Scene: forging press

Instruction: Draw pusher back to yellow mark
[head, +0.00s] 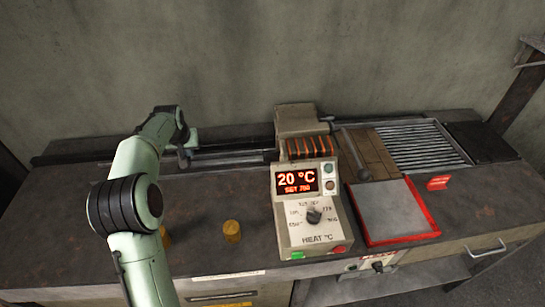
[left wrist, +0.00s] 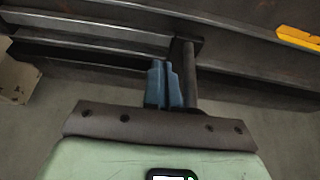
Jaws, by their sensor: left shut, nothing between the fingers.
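My left gripper (left wrist: 164,72) has its two blue fingers shut together with nothing between them. In the left wrist view a dark upright post (left wrist: 188,75), which looks like the pusher's handle, stands just right of the fingers, close beside them. It rises from a dark plate over the rails (left wrist: 90,45). A yellow mark (left wrist: 298,38) lies on the rail's edge at the upper right. In the head view the handle's dark knob (head: 183,158) shows beside my left gripper (head: 191,140) at the rail's left part. I cannot make out the yellow mark there.
The heater block with orange coils (head: 308,148) stands at the right end of the rail. A control box reading 20 °C (head: 305,210) is in front of it. Brass-coloured billets (head: 232,231) stand on the bench. A red-edged plate (head: 392,212) and grille (head: 425,145) lie right.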

